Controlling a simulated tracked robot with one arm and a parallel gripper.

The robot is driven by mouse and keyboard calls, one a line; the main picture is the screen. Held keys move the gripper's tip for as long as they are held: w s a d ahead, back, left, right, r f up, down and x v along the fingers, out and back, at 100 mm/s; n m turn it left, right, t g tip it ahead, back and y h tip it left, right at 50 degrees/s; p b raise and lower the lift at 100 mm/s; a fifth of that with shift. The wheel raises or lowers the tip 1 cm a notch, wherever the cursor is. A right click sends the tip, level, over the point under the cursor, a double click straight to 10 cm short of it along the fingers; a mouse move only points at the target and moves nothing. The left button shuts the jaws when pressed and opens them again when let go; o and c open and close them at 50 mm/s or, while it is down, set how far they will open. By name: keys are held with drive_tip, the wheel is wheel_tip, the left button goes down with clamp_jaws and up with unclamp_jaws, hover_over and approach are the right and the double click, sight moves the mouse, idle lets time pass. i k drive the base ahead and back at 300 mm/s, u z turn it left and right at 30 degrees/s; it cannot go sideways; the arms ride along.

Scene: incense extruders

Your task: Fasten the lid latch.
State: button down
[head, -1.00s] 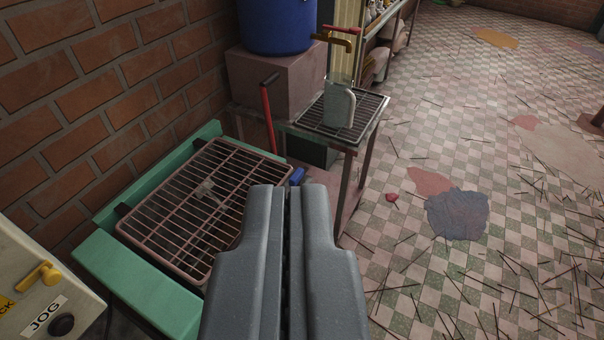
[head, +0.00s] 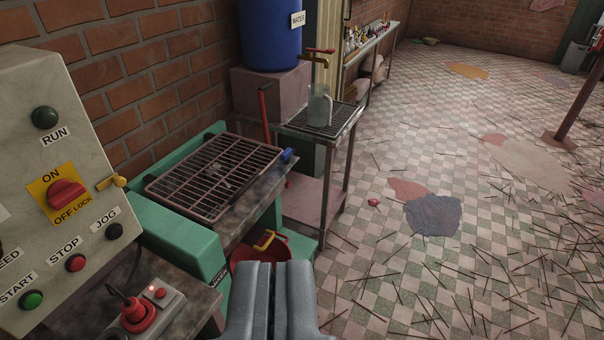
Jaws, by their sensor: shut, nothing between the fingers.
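A brown barred lid (head: 214,176) lies flat over the green machine (head: 178,240) at left centre. A grey piece with an unclear shape shows through or on its bars. A small blue part (head: 288,156) sits at the lid's right corner; I cannot tell whether it is the latch or whether it is fastened. My gripper (head: 270,266) is at the bottom centre, shut and empty, in front of the machine and apart from the lid in the picture.
A control panel (head: 60,180) with labelled buttons and a small yellow lever stands at left. A red-buttoned box (head: 152,305) is below it. A red bowl (head: 262,255) is behind my gripper. A rack table (head: 345,122) holds a jug. Sticks litter the floor at right.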

sight(285, 156)
drive_tip(key=k, duration=0.25)
drive_tip(key=z, duration=0.4)
drive_tip(key=i, duration=2.25)
drive_tip(key=u, duration=0.6)
